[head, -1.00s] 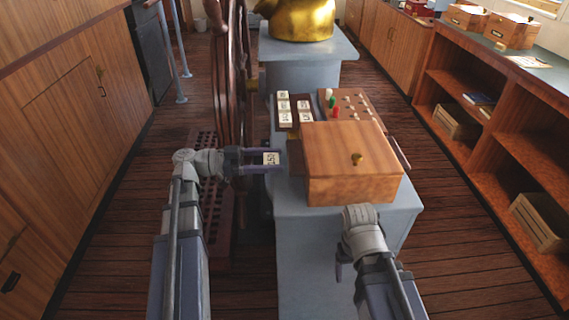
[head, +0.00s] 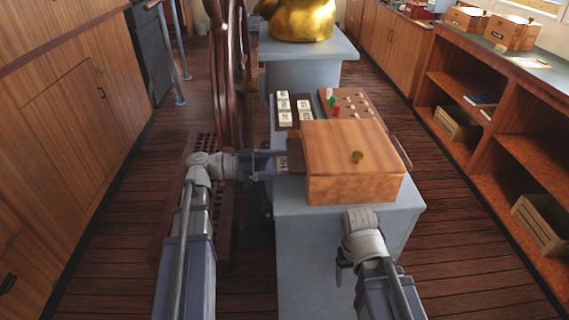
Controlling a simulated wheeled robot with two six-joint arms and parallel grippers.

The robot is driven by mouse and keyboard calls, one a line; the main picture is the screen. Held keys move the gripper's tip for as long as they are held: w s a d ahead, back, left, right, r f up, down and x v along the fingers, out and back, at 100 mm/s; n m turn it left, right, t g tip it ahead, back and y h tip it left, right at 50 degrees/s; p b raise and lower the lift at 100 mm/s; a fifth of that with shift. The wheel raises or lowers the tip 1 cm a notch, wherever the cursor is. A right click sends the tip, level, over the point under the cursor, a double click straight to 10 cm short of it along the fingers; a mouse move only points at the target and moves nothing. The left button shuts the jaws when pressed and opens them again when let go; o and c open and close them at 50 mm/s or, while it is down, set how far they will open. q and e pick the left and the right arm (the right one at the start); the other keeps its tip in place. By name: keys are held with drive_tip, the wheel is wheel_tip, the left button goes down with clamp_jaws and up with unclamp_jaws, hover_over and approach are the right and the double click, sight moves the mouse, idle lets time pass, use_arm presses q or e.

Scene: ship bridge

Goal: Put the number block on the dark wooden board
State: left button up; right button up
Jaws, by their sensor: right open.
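The dark wooden board (head: 295,151) lies on the grey pedestal top, with pale number blocks (head: 305,117) in columns at its far part. The wooden box partly hides it. My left gripper (head: 277,165) reaches in from the left at the board's near left end, by the box's left side. Its fingers are shut on a number block (head: 282,162), which shows only as a small shaded patch. I cannot tell whether this block touches the board. My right gripper (head: 342,268) is open, low in front of the pedestal; its fingers are mostly hidden.
The ship's wheel (head: 228,85) stands close left of the pedestal (head: 345,235). Shelves line the right wall.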

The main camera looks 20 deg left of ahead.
use_arm(q)
drive_tip(key=shift+o, duration=0.3)
drive_tip(key=shift+r, duration=0.15)
drive_tip(key=shift+a, duration=0.25)
drive_tip(key=v, duration=1.1)
drive_tip(key=shift+s+a, duration=0.2)
drive_tip(key=shift+a, duration=0.05)
drive_tip(key=d+r+y+p, duration=0.1)
drive_tip(key=d+y+p, duration=0.1)
drive_tip(key=p, duration=0.3)
drive_tip(key=w+d+r+g+y+p, duration=0.1)
drive_tip(key=d+p, duration=0.1)
drive_tip(key=p, duration=0.3)
drive_tip(key=w+d+r+n+g+y+p, duration=0.1)
drive_tip(key=d+y+p, duration=0.1)
drive_tip(key=p, duration=0.3)
drive_tip(key=shift+d+r+y, duration=0.3)
drive_tip(key=shift+d+r, duration=0.1)
drive_tip(key=shift+d, duration=0.05)
drive_tip(key=shift+w+d+r+m+g+y+p, duration=0.15)
drive_tip(key=shift+d+r+g+y+p, duration=0.3)
drive_tip(key=shift+y+p, duration=1.2)
drive_tip(key=shift+s+d+r+m+g+y+p, duration=0.2)
drive_tip(key=shift+r+y+p, duration=0.5)
drive_tip(key=shift+p, duration=1.7)
drive_tip(key=shift+w+d+r+m+g+y+p, duration=0.2)
drive_tip(key=shift+d+r+g+y+p, duration=0.2)
drive_tip(key=shift+y+p, duration=1.3)
drive_tip(key=shift+d+f+h, duration=0.2)
drive_tip(key=shift+f+h, duration=0.15)
